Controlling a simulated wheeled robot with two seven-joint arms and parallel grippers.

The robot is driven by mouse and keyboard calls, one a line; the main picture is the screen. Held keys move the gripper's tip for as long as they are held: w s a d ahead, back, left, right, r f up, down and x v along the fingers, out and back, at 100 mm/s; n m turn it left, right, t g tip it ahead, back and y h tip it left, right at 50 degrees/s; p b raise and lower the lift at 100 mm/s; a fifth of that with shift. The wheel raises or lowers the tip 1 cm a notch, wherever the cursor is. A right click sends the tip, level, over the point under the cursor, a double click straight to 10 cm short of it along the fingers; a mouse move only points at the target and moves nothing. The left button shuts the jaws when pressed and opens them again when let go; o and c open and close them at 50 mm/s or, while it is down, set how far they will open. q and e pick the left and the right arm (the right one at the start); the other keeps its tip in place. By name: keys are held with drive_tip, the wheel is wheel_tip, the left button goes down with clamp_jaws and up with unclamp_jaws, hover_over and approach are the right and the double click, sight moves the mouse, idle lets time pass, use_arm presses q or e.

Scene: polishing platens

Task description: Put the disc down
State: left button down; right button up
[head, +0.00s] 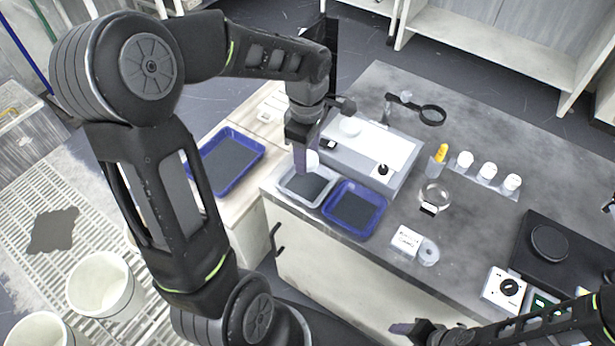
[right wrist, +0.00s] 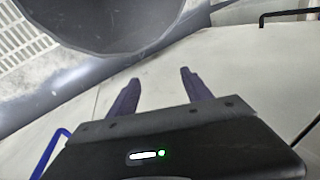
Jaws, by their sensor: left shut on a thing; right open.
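My left gripper (head: 304,168) reaches down over the white tray (head: 289,193) near the table's left front corner. It is shut on a small white disc (head: 313,158), which is partly hidden by the fingers. The disc appears above the tray's back part; I cannot tell whether it touches anything. My right gripper (head: 402,328) is low in front of the table in the head view. In the right wrist view its two dark purple fingers (right wrist: 160,78) are apart with nothing between them.
A blue tray (head: 355,208) stands right of the white tray, another blue tray (head: 228,160) on the pale side counter. Behind is a grey machine with a white top (head: 375,146). White jars (head: 488,170), a glass dish (head: 435,193) and a black unit (head: 549,243) stand farther right.

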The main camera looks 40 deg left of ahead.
use_arm(q)
hover_over(307, 184)
wheel_tip(307, 184, down, 4)
drive_tip(key=shift+f, duration=0.15)
drive_tip(key=shift+f, duration=0.1)
drive_tip(key=shift+f, duration=1.75)
drive_tip(key=shift+f, duration=0.2)
drive_tip(key=c, duration=1)
unclamp_jaws()
drive_tip(key=shift+o, duration=0.2)
wheel_tip(307, 184, up, 12)
drive_tip(key=shift+r, duration=0.2)
